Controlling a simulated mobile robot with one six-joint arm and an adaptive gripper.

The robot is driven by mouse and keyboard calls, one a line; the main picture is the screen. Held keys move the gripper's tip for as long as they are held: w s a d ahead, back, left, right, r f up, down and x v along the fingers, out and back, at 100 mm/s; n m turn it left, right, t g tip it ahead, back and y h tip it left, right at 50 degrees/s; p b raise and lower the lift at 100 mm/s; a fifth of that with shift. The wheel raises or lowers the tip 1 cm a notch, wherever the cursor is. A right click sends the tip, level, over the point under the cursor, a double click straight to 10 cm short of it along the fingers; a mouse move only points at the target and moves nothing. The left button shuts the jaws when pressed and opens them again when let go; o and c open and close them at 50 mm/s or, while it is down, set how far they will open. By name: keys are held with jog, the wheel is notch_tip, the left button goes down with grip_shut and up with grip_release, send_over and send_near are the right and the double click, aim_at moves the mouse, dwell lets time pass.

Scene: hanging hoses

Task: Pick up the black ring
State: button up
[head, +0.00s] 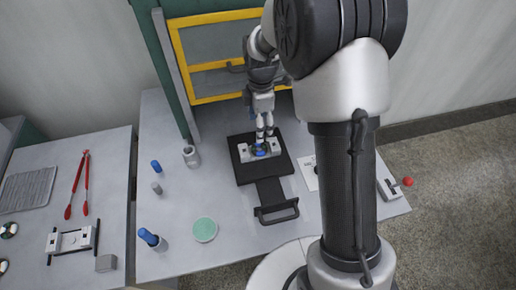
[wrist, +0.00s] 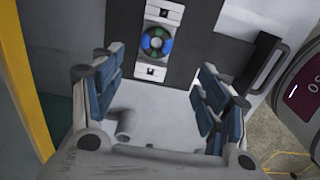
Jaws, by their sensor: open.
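My gripper (head: 264,137) is open and points down over the black board (head: 271,190) on the middle table. In the wrist view my gripper's (wrist: 160,72) two blue-padded fingers stand wide apart with nothing between them. A white block (wrist: 155,72) lies on the board below. On the block sits a round part (wrist: 156,42) with a dark body and green and blue segments. It lies just beyond the fingertips, apart from them. A separate plain black ring is not clear. Dark round parts (head: 9,230) lie at the left table's edge, too small to identify.
A yellow-framed panel (head: 215,65) stands behind the board. The board has a black handle (head: 277,211). Blue-topped pegs (head: 149,237), a grey cup (head: 191,156) and a green disc (head: 204,230) stand left of it. A red-knobbed lever (head: 390,188) is at right. Red tongs (head: 78,185) lie on the left table.

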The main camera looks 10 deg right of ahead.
jog(key=b, duration=0.1)
send_over(259, 150)
jog(key=f, duration=0.5)
jog(key=shift+s+d+f, duration=0.1)
jog(key=shift+s+f, duration=0.15)
jog(key=shift+s, duration=0.1)
jog(key=shift+w+f+b, duration=0.2)
jog(key=shift+f+b, duration=0.4)
jog(key=shift+f, duration=1)
jog(key=shift+w+f+b, duration=0.15)
jog(key=shift+f+b, duration=0.4)
jog(key=shift+f, duration=1)
jog(key=shift+c, duration=0.4)
jog(key=c, duration=1)
